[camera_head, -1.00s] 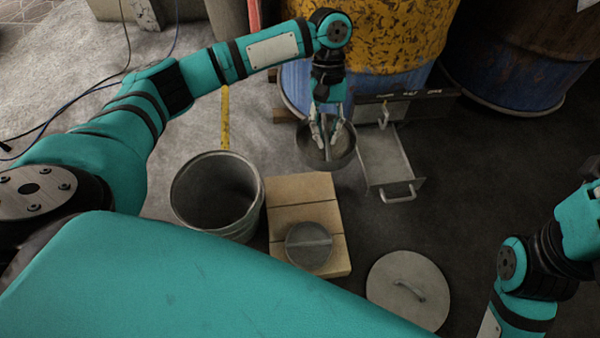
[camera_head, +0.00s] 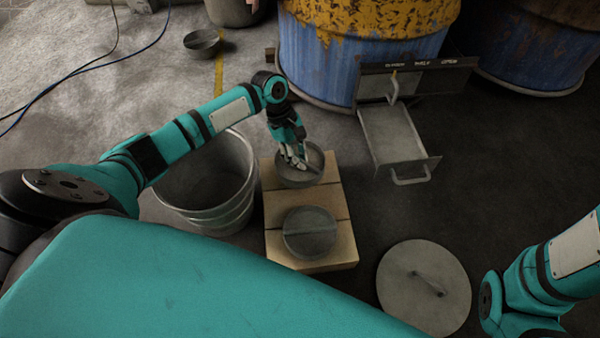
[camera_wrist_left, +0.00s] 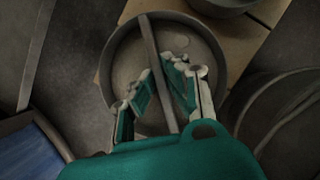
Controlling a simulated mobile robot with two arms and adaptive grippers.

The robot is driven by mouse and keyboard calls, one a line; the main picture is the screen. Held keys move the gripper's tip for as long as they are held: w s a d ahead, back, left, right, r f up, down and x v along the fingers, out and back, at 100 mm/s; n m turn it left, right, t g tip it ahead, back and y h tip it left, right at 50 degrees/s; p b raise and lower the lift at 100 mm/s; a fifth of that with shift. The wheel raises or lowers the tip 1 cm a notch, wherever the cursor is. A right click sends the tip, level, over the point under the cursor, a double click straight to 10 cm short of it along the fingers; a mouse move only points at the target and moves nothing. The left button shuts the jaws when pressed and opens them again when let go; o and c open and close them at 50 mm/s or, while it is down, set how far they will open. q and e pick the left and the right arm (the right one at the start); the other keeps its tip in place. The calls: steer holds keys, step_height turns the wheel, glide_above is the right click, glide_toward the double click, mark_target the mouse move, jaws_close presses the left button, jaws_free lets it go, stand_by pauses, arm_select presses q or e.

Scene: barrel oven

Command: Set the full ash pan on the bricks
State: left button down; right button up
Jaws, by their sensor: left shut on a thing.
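My left gripper (camera_head: 293,155) is shut on the crossbar of a round grey ash pan (camera_head: 312,178). The pan is over the far end of the tan bricks (camera_head: 290,208); I cannot tell whether it touches them. In the left wrist view, the pan (camera_wrist_left: 118,62) has greyish-tan ash in it, and the fingers (camera_wrist_left: 166,88) are on either side of its bar. A second round pan with a crossbar (camera_head: 310,240) sits on the near part of the bricks, close to the held pan. My right gripper is outside the picture; only its arm shows.
A metal bucket (camera_head: 215,205) stands just left of the bricks. A round lid (camera_head: 440,285) lies at the front right. A small bowl (camera_head: 203,42) is on the floor behind.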

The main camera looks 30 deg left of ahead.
arm_select(q)
steer(key=shift+f+b, duration=1.8)
steer(key=shift+f, duration=0.55)
steer(key=shift+r, duration=0.15)
steer(key=shift+p, duration=0.3)
steer(key=c, duration=1.4)
jaws_free()
